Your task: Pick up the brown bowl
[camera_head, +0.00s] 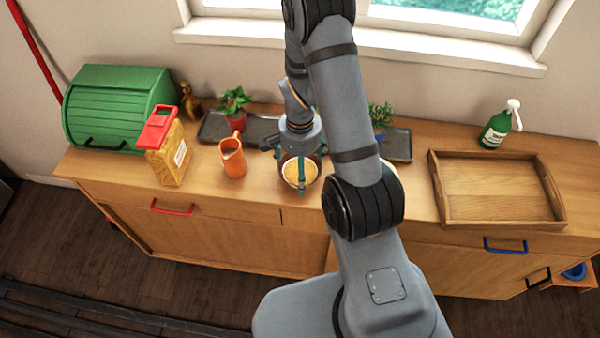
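A round bowl (292,174) with a tan-yellow inside and a pale rim is on the wooden counter or just above it, near the front edge; I cannot tell which. Some reddish-brown shows at its sides, under my gripper. My gripper (301,178) points down over the bowl, with one finger visible across the bowl's front side.
An orange jug (233,160) and a red-lidded container (168,152) stand left of the bowl. A green bread box (112,108) is further left. Potted plants (234,103) stand behind. My arm hides the counter's middle.

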